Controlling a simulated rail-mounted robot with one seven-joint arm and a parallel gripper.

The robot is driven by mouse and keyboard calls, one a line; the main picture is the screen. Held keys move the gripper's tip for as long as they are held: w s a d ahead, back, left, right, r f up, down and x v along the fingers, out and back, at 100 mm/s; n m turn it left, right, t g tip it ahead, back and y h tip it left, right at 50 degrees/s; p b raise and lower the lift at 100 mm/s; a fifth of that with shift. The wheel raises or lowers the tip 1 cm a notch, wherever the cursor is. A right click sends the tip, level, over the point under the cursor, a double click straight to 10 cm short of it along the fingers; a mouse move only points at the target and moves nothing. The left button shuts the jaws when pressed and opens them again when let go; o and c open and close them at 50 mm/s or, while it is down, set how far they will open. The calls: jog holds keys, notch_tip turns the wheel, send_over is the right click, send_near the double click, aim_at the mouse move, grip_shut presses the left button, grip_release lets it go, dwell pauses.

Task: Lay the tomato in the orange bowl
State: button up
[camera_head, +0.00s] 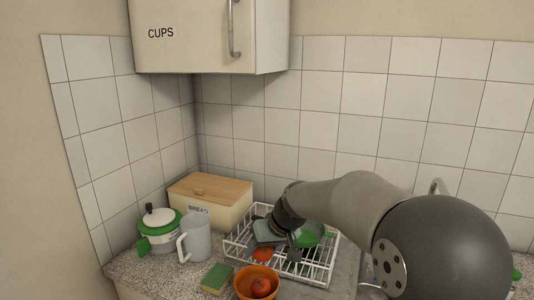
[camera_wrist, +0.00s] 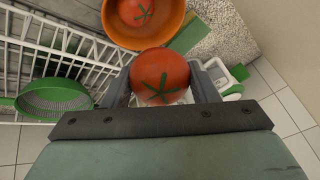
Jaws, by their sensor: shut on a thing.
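My gripper (camera_head: 266,249) is shut on a red tomato (camera_head: 263,255), held above the dish rack just behind the orange bowl. In the wrist view this tomato (camera_wrist: 160,76) with its green star-shaped stem sits between the two fingers of my gripper (camera_wrist: 163,84). The orange bowl (camera_head: 242,285) stands on the counter at the bottom centre of the head view; it also shows at the top of the wrist view (camera_wrist: 172,32). Another tomato (camera_head: 261,288) lies inside the bowl, partly cut off in the wrist view (camera_wrist: 136,12).
A white wire dish rack (camera_head: 318,274) with a green colander (camera_head: 309,237) lies behind and right of the bowl. A green and yellow sponge (camera_head: 216,279) is left of it. A mug (camera_head: 197,238), a green-white pot (camera_head: 158,232) and a bread box (camera_head: 216,201) stand further left.

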jog(key=shift+a+f, duration=0.1)
jog(key=shift+f, duration=0.05)
jog(key=shift+f+b, duration=1.9)
jog(key=shift+f, duration=0.95)
jog(key=o, duration=1.1)
jog(key=b+v, duration=0.1)
jog(key=v, duration=1.6)
jog(key=shift+r, duration=0.25)
jog(key=shift+s, duration=0.1)
